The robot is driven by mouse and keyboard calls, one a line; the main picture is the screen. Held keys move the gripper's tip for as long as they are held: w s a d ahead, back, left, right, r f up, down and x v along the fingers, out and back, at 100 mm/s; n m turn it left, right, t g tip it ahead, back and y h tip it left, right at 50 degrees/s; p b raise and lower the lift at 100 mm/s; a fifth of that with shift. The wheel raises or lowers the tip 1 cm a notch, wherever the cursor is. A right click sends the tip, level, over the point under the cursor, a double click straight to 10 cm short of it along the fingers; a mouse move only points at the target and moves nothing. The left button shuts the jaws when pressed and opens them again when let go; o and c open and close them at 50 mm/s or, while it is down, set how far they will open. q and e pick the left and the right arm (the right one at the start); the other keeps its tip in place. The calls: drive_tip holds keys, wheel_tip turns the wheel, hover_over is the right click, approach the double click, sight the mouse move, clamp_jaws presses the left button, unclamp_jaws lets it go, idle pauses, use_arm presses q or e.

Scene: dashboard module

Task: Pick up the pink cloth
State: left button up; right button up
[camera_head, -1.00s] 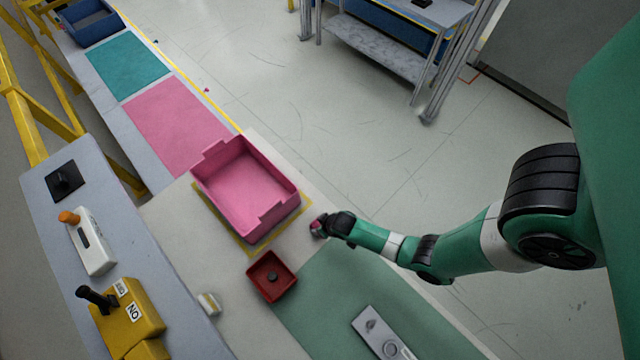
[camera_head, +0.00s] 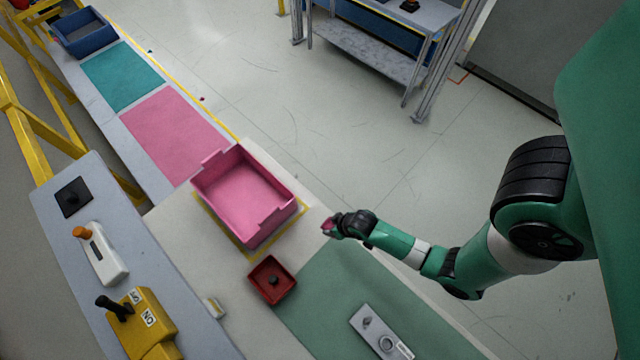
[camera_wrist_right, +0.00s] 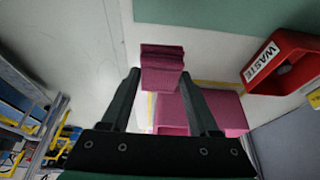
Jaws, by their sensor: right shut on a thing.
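The pink cloth (camera_wrist_right: 162,68) is a small folded block between the two fingertips of my right gripper (camera_wrist_right: 160,85) in the right wrist view. The gripper is shut on it. In the head view only a bit of the cloth (camera_head: 328,226) shows at the tip of my right gripper (camera_head: 332,227), which is right of the pink bin and by the table's right edge. The cloth appears to be held above the table, but its height is hard to tell. My left gripper is not in view.
An empty pink bin (camera_head: 219,206) stands on a yellow-outlined spot. A small red waste box (camera_head: 264,293) is in front of it, beside a green mat (camera_head: 335,282) with a grey device (camera_head: 383,335). A yellow switch box (camera_head: 150,318) and a white device (camera_head: 105,262) stand at left.

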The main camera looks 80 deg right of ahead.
drive_tip(key=s+r, duration=0.4)
drive_tip(key=s, duration=0.4)
drive_tip(key=shift+s+a, duration=0.25)
drive_tip(key=shift+s, duration=0.05)
